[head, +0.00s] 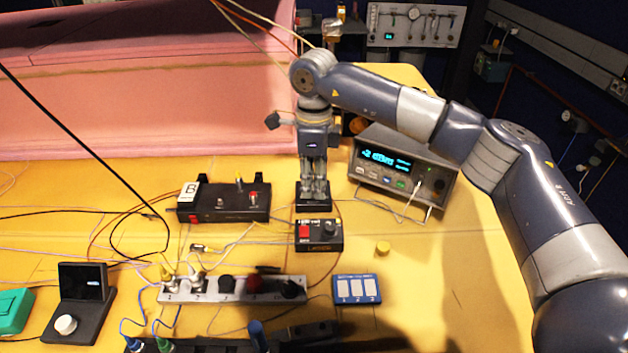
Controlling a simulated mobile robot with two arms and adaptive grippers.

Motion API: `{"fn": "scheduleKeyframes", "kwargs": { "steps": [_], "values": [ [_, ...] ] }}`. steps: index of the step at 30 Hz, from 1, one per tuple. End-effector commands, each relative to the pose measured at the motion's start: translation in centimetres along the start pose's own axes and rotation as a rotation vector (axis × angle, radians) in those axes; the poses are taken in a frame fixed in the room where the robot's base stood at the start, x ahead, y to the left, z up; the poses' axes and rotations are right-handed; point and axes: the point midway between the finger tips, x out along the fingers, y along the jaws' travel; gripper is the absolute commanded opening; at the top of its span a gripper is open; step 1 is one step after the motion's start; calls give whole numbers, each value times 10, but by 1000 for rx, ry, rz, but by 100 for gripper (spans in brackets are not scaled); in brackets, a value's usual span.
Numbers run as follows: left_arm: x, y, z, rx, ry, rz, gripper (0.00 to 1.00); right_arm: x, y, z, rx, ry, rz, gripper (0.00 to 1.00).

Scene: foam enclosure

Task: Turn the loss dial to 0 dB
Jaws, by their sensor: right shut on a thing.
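My right gripper (314,184) points straight down, with its fingers closed at the top of a small black box (313,207) near the middle of the table. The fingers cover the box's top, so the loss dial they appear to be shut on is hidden. I cannot read its scale or pointer. The bench instrument (388,165) to the right of the gripper has a lit cyan display, too blurred to read surely. My left gripper is not in view.
A black box with a red button and knob (319,236) stands just in front. A black unit marked B (222,204) is to the left. Loose cables cross the left; pink foam (145,105) stands behind.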

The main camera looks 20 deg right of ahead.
Motion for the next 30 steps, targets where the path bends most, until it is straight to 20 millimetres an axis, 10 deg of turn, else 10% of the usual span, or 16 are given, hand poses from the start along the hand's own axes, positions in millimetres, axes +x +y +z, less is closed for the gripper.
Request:
{"fn": "scheduleKeyframes", "kwargs": {
  "steps": [1,2,4,17,30],
  "values": [
    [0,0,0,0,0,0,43,-4,-2,1,1,-5,-7,0],
    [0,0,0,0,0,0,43,-4,-2,1,1,-5,-7,29],
    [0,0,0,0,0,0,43,-3,-2,0,2,-4,-7,43],
    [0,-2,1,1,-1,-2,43,-10,-1,0,1,-2,-4,43],
    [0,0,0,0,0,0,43,-96,-1,1,1,-3,-6,43]
  ]
}}
